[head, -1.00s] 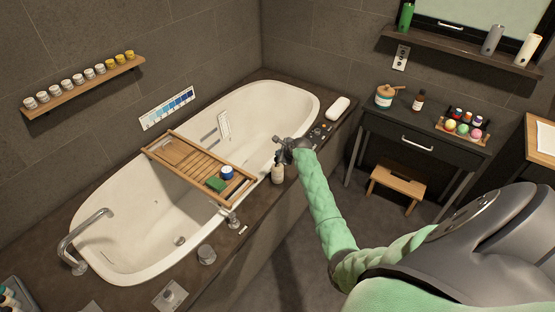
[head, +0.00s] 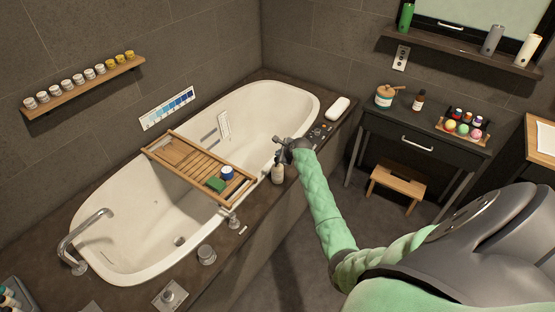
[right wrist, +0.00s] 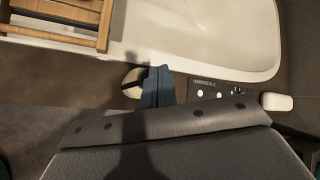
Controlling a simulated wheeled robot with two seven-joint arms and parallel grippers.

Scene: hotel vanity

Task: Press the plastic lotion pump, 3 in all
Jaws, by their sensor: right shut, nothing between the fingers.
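The lotion bottle (head: 278,174), pale with a dark top, stands upright on the dark tub ledge beside the bathtub's near rim. My right gripper (head: 280,155) is directly over the bottle's top, shut and empty, and hides much of the pump head. I cannot tell whether it touches the pump or how far the pump is pressed. In the right wrist view the blue-grey fingers (right wrist: 157,86) are together, and the pale round bottle (right wrist: 131,83) shows partly behind them. My left gripper is not in view.
The white bathtub (head: 110,255) carries a wooden tray (head: 170,157) with a green block and blue jar. A control panel (head: 321,130) and white pillow (head: 338,108) lie farther along the ledge. A dark vanity (head: 410,135) and wooden stool (head: 397,184) stand at right.

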